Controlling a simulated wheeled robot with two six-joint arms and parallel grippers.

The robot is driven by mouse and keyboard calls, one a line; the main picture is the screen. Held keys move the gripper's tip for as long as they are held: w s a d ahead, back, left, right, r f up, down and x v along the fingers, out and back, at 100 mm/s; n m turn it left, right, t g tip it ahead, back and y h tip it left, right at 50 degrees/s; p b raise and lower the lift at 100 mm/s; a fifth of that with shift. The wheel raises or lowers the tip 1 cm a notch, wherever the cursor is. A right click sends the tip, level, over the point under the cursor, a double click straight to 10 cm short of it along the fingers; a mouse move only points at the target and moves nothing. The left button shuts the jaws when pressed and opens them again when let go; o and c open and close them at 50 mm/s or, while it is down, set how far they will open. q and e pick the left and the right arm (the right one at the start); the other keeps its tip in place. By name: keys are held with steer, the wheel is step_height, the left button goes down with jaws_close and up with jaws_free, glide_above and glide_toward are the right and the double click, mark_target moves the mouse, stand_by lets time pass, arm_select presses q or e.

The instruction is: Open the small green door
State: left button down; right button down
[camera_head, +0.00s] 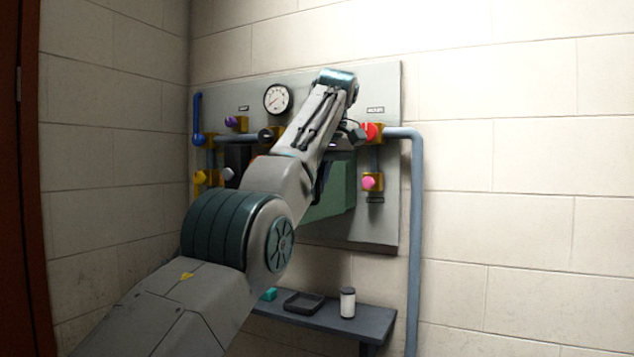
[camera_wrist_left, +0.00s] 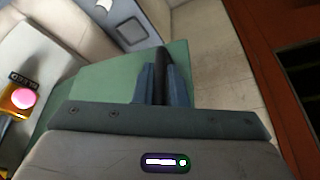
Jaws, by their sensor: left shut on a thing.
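The small green door (camera_head: 336,196) shows in the head view below and behind my left arm, on the grey wall panel. It seems to stand out at an angle from the panel, but my arm hides much of it and its hinge. In the left wrist view the green door (camera_wrist_left: 100,90) fills the middle. My left gripper (camera_wrist_left: 160,82) has its two blue-grey fingers close together on a dark upright handle (camera_wrist_left: 161,62) at the door. In the head view my arm hides the fingertips. My right gripper is not in view.
The grey panel (camera_head: 386,220) carries a gauge (camera_head: 276,98), a red knob (camera_head: 373,130), a pink knob (camera_head: 369,183) and grey-blue pipes (camera_head: 416,220). Below, a shelf (camera_head: 372,326) holds a black tray (camera_head: 304,302) and a white-and-black canister (camera_head: 347,303). The right wall is bare.

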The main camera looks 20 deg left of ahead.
arm_select(q)
steer(key=c, duration=1.5)
jaws_free()
steer(key=shift+s, duration=0.1)
steer(key=shift+r, duration=0.1)
steer(key=p+v, duration=0.6)
steer(key=v, duration=0.4)
steer(key=shift+s+d+r, duration=0.1)
steer(key=shift+d+r, duration=0.1)
steer(key=shift+r, duration=0.1)
